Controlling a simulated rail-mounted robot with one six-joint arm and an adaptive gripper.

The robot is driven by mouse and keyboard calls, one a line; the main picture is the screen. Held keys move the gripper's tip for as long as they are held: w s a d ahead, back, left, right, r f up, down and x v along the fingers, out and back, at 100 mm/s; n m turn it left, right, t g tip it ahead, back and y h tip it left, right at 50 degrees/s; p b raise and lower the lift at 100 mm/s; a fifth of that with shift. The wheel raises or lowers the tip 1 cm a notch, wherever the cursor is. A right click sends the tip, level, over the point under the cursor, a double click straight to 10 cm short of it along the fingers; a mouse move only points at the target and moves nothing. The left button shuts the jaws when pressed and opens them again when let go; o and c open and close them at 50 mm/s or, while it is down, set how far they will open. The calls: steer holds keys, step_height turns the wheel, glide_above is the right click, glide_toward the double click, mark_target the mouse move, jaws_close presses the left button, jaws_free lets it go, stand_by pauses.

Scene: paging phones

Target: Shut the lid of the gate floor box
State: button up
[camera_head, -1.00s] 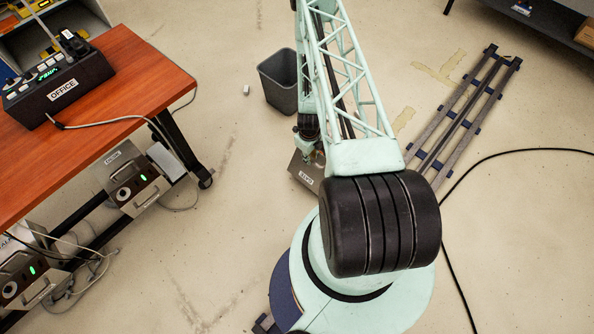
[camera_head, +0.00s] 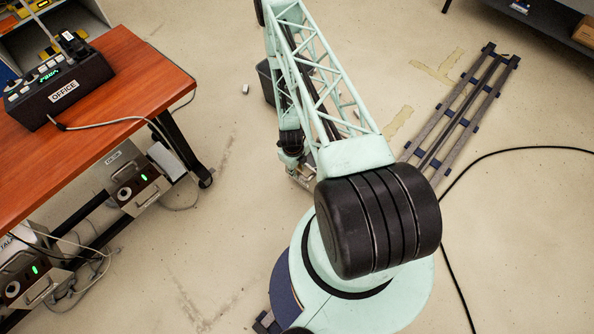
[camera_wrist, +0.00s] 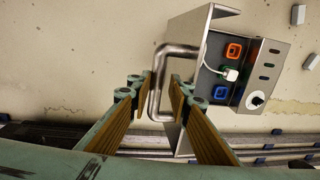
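The gate floor box (camera_wrist: 240,70) shows in the wrist view as a metal box with orange, green and blue sockets, a white plug and a round knob. Its lid (camera_wrist: 193,90) stands open, seen nearly edge-on at the box's left side. A bent metal handle (camera_wrist: 155,90) sticks out from the lid toward the left. My gripper (camera_wrist: 161,80) is open, with one finger on each side of the handle; I cannot tell whether either touches it. In the head view the box is mostly hidden behind my arm.
A wooden desk (camera_head: 130,85) with an OFFICE phone box (camera_head: 60,90) stands at left, with metal boxes (camera_head: 135,185) under it. A grey bin (camera_head: 265,80) is partly behind my arm. Rails (camera_head: 460,115) and a black cable (camera_head: 480,165) lie at right.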

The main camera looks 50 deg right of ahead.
steer(key=shift+a+r, duration=0.1)
stand_by(0.5)
step_height(320, 180, up, 16)
steer(key=a+p, duration=0.2)
steer(key=p, duration=0.5)
steer(key=shift+f, duration=0.25)
stand_by(2.2)
stand_by(1.1)
